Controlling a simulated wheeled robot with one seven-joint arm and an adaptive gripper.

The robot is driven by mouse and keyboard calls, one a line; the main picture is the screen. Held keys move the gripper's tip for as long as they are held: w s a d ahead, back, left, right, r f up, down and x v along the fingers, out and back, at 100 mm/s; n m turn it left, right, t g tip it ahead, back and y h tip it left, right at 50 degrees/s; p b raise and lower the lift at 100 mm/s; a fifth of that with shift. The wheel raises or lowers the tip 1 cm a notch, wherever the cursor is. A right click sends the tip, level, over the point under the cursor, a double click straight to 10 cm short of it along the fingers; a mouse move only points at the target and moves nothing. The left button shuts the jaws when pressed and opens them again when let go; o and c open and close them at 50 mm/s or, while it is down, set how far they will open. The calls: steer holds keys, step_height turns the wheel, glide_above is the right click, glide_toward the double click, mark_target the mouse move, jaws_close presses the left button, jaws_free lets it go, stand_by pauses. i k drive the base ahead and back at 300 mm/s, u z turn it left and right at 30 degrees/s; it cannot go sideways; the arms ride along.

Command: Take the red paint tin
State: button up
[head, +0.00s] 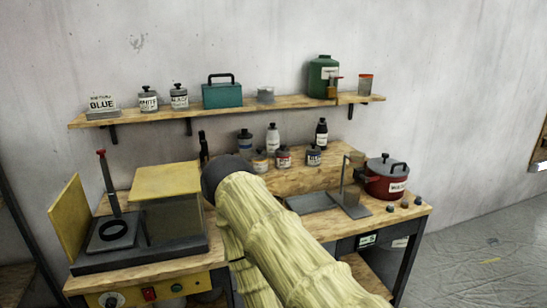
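A small dark-lidded tin with a reddish label (283,158) stands on the raised wooden step at the back of the bench, between two similar small tins. Its label is too small to read. A larger red lidded pot (386,184) with a pale label and black handle stands at the right end of the bench. I cannot tell for sure which is the red paint tin. My arm, in a pale yellow sleeve, crosses the middle foreground up to a dark rounded joint. My gripper cannot be made out; nothing shows it near either red thing.
A tin with an orange-tan label (260,163) and one with a dark label (313,156) flank the reddish one; bottles (272,140) stand behind. A grey tray and stand (324,202) lie in front. A yellow-topped machine (170,225) fills the left. A loaded shelf (225,110) hangs above.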

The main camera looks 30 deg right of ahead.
mark_target(282, 162)
steer(key=k, duration=0.55)
steer(key=i, duration=1.1)
steer(key=z, duration=0.8)
